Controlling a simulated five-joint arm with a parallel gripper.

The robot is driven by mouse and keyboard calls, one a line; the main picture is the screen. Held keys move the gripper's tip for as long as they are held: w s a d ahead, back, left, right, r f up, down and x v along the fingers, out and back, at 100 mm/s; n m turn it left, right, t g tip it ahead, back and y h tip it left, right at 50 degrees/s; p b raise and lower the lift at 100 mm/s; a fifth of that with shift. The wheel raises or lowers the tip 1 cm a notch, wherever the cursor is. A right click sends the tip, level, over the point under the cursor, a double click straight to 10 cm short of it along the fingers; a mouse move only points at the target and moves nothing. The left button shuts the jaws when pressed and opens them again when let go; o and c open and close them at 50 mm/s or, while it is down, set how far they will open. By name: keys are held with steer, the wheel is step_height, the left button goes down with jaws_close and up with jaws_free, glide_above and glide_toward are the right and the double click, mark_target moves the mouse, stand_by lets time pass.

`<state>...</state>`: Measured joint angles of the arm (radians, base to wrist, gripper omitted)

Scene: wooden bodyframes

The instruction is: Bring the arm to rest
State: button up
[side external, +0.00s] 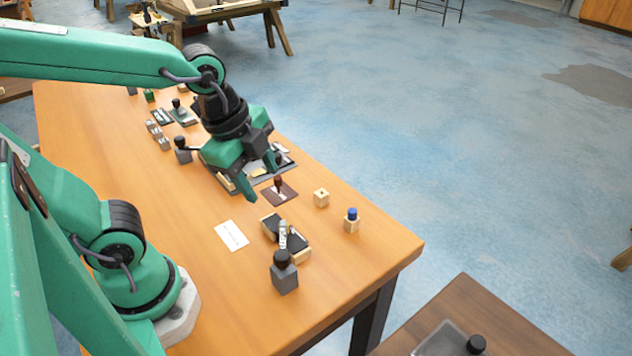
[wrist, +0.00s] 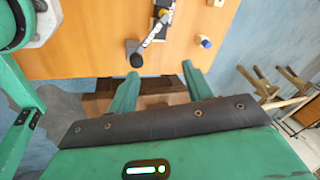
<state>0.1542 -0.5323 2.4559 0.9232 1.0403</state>
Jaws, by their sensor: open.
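My green gripper (side external: 263,186) is open, its two fingers apart with nothing between them. My upper arm reaches in from the left, with the wrist bent downward.
A grey block with a black knob (side external: 284,274), a black-and-wood piece (side external: 287,238), a white card (side external: 231,235), a small wooden cube (side external: 321,198) and a blue-topped block (side external: 351,220) stand nearby. A lower brown table (side external: 470,300) is at the bottom right. The table's front left is clear.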

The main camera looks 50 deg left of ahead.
steer(key=a+r+n, duration=0.1)
steer(key=n, duration=0.3)
steer(key=s+a+r+n+t, duration=0.1)
steer(key=n, duration=0.4)
steer(key=a+r+n+t, duration=0.1)
steer(key=n, duration=0.3)
steer(key=shift+s+a+r+n+y, duration=0.15)
steer(key=shift+a+r+n+y, duration=0.05)
steer(key=shift+a+n+y, duration=0.15)
stand_by(0.4)
